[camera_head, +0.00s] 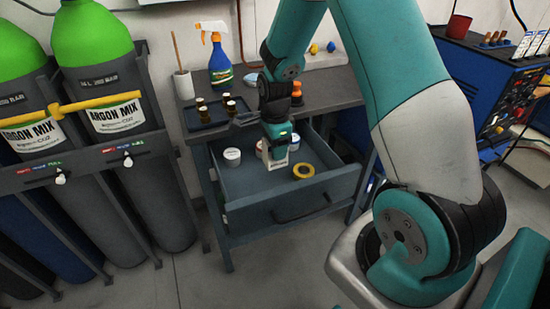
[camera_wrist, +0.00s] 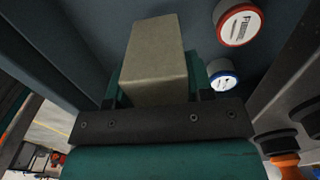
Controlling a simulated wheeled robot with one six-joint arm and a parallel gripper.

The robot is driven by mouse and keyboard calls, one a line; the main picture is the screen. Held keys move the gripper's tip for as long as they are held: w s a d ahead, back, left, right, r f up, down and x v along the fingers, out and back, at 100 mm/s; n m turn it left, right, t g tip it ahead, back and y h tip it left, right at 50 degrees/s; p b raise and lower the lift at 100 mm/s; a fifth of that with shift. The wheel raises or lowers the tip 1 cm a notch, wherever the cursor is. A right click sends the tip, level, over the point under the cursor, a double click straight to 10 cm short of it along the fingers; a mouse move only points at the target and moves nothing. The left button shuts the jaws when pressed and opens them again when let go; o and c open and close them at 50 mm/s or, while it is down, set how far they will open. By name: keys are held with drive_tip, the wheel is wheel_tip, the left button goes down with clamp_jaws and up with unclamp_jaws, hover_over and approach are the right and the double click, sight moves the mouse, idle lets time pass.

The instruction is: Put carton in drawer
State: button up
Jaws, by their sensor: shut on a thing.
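The carton (camera_head: 273,160) is a small pale box, held upright at or just inside the opening of the drawer (camera_head: 270,210). It also shows as a beige block in the wrist view (camera_wrist: 155,55). My gripper (camera_head: 277,143) is above the carton and shut on it, with one finger on each side in the wrist view (camera_wrist: 157,88). The grey-blue drawer is pulled out under the workbench. I cannot tell whether the carton's underside touches the drawer floor.
In the drawer are a white tub (camera_head: 232,156), a yellow tape ring (camera_head: 303,170) and round tins (camera_head: 294,142), one red-rimmed (camera_wrist: 239,24) and one blue-rimmed (camera_wrist: 222,73). The bench (camera_head: 330,88) holds a spray bottle (camera_head: 219,60) and a tray (camera_head: 206,118). Gas cylinders (camera_head: 100,60) stand left.

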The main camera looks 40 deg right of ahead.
drive_tip(key=shift+f, duration=1.95)
drive_tip(key=shift+f, duration=0.15)
drive_tip(key=o, duration=1.1)
